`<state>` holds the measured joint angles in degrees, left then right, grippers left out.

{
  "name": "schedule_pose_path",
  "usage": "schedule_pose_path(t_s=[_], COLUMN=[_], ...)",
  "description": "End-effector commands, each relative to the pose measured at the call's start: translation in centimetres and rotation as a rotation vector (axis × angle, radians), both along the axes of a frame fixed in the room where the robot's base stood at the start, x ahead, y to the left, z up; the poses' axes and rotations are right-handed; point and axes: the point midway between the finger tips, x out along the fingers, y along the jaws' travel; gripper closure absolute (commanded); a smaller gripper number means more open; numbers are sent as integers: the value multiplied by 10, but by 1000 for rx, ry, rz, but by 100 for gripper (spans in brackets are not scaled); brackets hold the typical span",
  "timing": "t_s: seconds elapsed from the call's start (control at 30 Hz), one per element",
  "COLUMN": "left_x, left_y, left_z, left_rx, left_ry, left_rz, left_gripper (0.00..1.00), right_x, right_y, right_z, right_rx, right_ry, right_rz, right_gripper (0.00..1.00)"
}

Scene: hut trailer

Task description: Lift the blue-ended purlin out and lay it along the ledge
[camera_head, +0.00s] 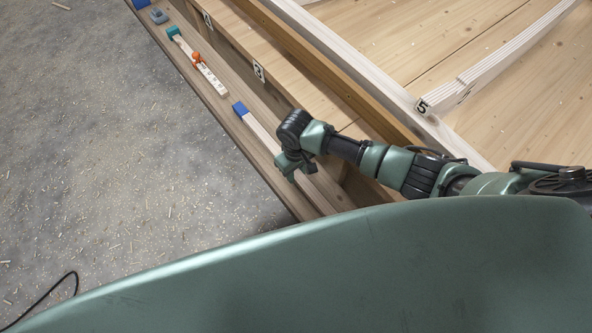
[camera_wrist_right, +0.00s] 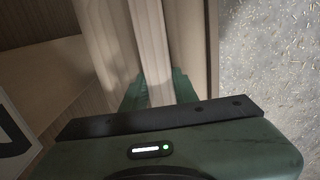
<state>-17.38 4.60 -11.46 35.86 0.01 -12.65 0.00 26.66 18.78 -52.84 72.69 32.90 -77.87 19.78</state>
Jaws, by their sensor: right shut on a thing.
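The blue-ended purlin (camera_head: 262,130) is a pale wooden bar with a blue end (camera_head: 240,108). It lies lengthwise along the narrow brown ledge (camera_head: 225,113), with its blue end toward the far left. My right gripper (camera_head: 288,168) is shut on the purlin, and its housing hides part of the bar. In the right wrist view the purlin (camera_wrist_right: 150,50) runs between the green fingers (camera_wrist_right: 158,92). I cannot tell whether it touches the ledge or hangs just above it. My left gripper is not in view.
Farther along the ledge lie a teal-ended piece (camera_head: 174,33), an orange tool (camera_head: 197,58) and a small grey-blue item (camera_head: 158,15). The concrete floor (camera_head: 110,150) left of the ledge is open, with scattered shavings.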

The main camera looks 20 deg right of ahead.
Motion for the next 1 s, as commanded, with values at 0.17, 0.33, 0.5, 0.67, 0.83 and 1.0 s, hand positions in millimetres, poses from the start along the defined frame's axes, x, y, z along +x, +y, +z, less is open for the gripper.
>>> schedule_pose_path(t_s=[0.17, 0.33, 0.5, 0.67, 0.83, 1.0], left_x=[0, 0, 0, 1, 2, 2], left_y=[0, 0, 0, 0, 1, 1], left_z=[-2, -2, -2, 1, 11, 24], left_rx=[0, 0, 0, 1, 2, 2], left_ry=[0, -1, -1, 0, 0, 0], left_rz=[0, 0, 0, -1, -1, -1], left_gripper=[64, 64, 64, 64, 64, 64], right_x=[0, 0, 0, 0, 1, 1], right_y=[0, 0, 0, 0, -1, -1], right_z=[-2, -2, -3, 4, 24, 53], right_rx=[0, 0, 0, 0, 0, 0], right_ry=[-1, -1, 0, -1, -2, -3], right_rz=[0, 0, 0, 0, 1, 1], right_gripper=[49, 46, 46, 46, 46, 46])
